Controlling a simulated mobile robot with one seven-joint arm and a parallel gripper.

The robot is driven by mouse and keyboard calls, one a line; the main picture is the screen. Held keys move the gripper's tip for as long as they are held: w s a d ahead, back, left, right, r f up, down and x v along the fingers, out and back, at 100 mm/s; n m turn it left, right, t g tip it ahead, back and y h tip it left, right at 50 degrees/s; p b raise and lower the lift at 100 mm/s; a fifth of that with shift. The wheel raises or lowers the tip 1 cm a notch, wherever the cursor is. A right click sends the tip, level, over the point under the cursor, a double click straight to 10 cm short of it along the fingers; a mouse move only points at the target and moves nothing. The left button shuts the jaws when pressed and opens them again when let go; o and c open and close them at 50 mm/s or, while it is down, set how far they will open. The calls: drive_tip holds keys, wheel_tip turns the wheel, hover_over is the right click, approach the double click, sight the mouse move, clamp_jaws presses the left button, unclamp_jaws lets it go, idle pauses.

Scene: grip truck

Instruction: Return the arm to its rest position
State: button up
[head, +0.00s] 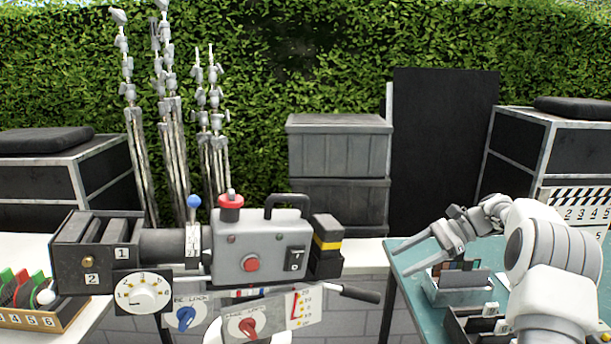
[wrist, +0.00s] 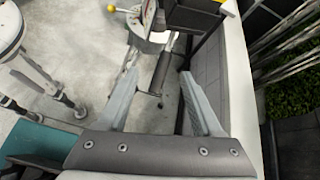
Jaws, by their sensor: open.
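My gripper (head: 428,253) is at the right in the head view, over the left part of the teal table (head: 403,250). Its fingers point left toward the camera rig. In the wrist view my gripper (wrist: 157,95) shows two grey fingers spread wide with nothing between them. The black handle of the rig (wrist: 162,72) shows beyond the fingers, apart from them. My arm is bent, with its white links at the right of the head view.
The grey camera rig (head: 262,255) with knobs and a handle (head: 360,294) stands left of my gripper. A small tray with colour cards (head: 460,278) lies below my gripper. A numbered rack (head: 30,318) is at far left. Grey crates (head: 340,150) and black cases (head: 560,150) stand behind.

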drive_tip(key=s+a+r+n+t+h, duration=0.1)
drive_tip(key=s+a+r+n+h, duration=0.3)
drive_tip(key=s, duration=0.3)
drive_tip(key=s+a+r+n+h, duration=0.3)
drive_tip(key=s+a+r, duration=0.3)
drive_tip(key=s+r, duration=0.1)
drive_tip(key=s+f+n+t+h, duration=0.1)
drive_tip(key=s+n+t+h, duration=0.3)
drive_tip(key=s, duration=1.4)
drive_tip(key=n, duration=0.3)
drive_tip(key=shift+s+a+f, duration=0.2)
drive_tip(key=shift+s+f, duration=0.05)
drive_tip(key=shift+s+d+f+n+t+h, duration=0.1)
drive_tip(key=shift+s+f+n+t+h, duration=0.2)
drive_tip(key=shift+s+t, duration=0.15)
drive_tip(key=shift+c, duration=0.5)
drive_tip(key=shift+s+f, duration=0.1)
drive_tip(key=shift+c, duration=0.9)
drive_tip(key=shift+s+d, duration=0.1)
drive_tip(key=shift+s, duration=0.05)
